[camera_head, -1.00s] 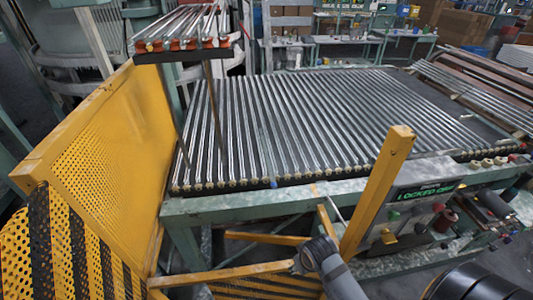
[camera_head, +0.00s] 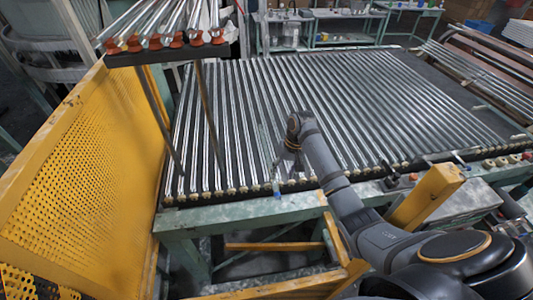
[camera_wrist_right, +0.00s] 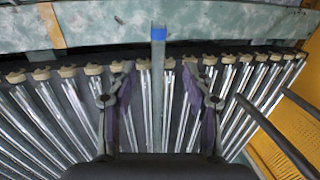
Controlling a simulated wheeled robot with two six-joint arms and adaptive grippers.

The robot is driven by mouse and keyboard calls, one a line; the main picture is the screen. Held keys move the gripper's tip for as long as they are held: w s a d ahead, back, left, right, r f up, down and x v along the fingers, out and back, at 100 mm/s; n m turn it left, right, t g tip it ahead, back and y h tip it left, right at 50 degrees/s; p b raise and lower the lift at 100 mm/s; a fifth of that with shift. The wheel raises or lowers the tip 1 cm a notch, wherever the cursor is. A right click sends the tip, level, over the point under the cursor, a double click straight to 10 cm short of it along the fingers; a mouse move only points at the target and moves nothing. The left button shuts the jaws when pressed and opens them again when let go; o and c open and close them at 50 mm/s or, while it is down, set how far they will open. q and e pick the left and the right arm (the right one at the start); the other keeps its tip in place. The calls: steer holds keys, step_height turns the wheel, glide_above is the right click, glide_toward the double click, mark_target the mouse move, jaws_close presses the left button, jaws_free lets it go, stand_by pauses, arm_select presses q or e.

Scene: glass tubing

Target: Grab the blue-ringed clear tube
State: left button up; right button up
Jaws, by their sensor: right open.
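The blue-ringed clear tube (camera_wrist_right: 158,100) runs lengthwise in the right wrist view, between my right gripper's two fingers. Its blue ring (camera_wrist_right: 158,34) sits near its end, beyond the fingertips. In the head view the ring (camera_head: 276,188) shows at the front edge of the row of tubes. My right gripper (camera_wrist_right: 157,75) is open, with one finger on each side of the tube and no visible contact. In the head view the right gripper (camera_head: 286,160) hangs over the tubes just behind the ring, partly hidden by its own wrist. My left gripper is not in view.
Many similar clear tubes lie close on both sides on the conveyor bed (camera_head: 440,95). A raised rack (camera_head: 165,50) with orange holders stands at the left on thin posts. A yellow perforated guard (camera_head: 85,170) borders the left side. A yellow post (camera_head: 428,195) stands front right.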

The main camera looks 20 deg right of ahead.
mark_target(278, 192)
steer(key=f, duration=0.1)
steer(key=a+f, duration=0.1)
steer(key=s+f, duration=0.1)
steer(key=f, duration=0.1)
steer(key=shift+s+a, duration=0.1)
steer(key=shift+a, duration=0.1)
steer(key=shift+w+f, duration=0.25)
steer(key=shift+f, duration=0.85)
steer(key=f+b, duration=0.4)
steer(key=shift+a, duration=0.3)
steer(key=shift+w+r, duration=0.1)
steer(key=shift+r, duration=0.15)
steer(key=c, duration=0.6)
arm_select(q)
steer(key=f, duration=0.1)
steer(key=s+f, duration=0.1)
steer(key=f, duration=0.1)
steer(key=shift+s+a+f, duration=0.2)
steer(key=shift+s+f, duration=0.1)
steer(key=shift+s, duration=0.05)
arm_select(e)
jaws_close()
